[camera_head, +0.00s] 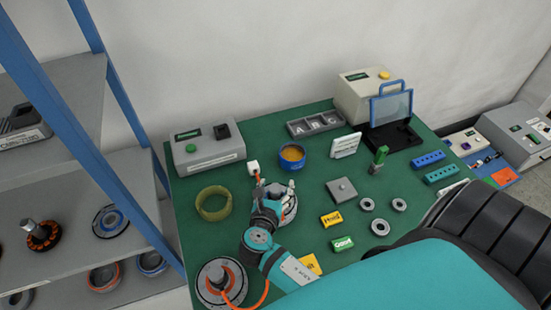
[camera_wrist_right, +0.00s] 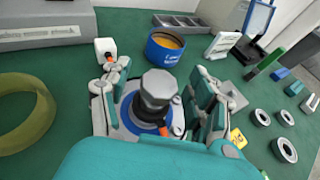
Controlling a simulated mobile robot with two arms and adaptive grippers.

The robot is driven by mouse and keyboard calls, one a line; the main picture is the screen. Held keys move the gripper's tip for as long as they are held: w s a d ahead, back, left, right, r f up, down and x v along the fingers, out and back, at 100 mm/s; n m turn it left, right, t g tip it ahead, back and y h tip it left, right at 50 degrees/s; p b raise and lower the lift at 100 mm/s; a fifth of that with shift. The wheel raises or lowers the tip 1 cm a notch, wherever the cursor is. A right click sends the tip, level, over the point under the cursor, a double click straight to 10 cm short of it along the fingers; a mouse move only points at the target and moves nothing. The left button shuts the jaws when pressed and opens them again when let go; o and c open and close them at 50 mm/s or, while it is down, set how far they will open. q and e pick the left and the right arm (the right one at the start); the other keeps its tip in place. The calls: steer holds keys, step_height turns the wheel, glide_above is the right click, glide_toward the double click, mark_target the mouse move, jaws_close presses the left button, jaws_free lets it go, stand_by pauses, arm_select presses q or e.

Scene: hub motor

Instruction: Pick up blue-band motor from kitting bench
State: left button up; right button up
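The blue-band motor (camera_wrist_right: 155,95) stands on the green kitting bench (camera_wrist_right: 60,75), its grey shaft up, a blue ring at its base. In the head view its grey disc (camera_head: 289,210) shows partly beneath my right gripper (camera_head: 273,197). In the right wrist view, the fingers of my right gripper (camera_wrist_right: 158,105) are spread on either side of the motor; firm contact does not show. An orange cable lead and a white connector (camera_wrist_right: 106,50) are beside it. My left gripper is not in view.
An orange-banded motor (camera_head: 222,281) lies at the bench's near left. A yellow-green ring (camera_head: 201,203), a blue cup (camera_head: 292,156), several metal rings and yellow and green labelled blocks surround the gripper. A blue-posted shelf (camera_head: 60,75) stands left.

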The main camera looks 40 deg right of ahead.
jaws_close()
steer(key=shift+w+r, duration=0.1)
steer(key=shift+w, duration=0.05)
steer(key=shift+r, duration=0.1)
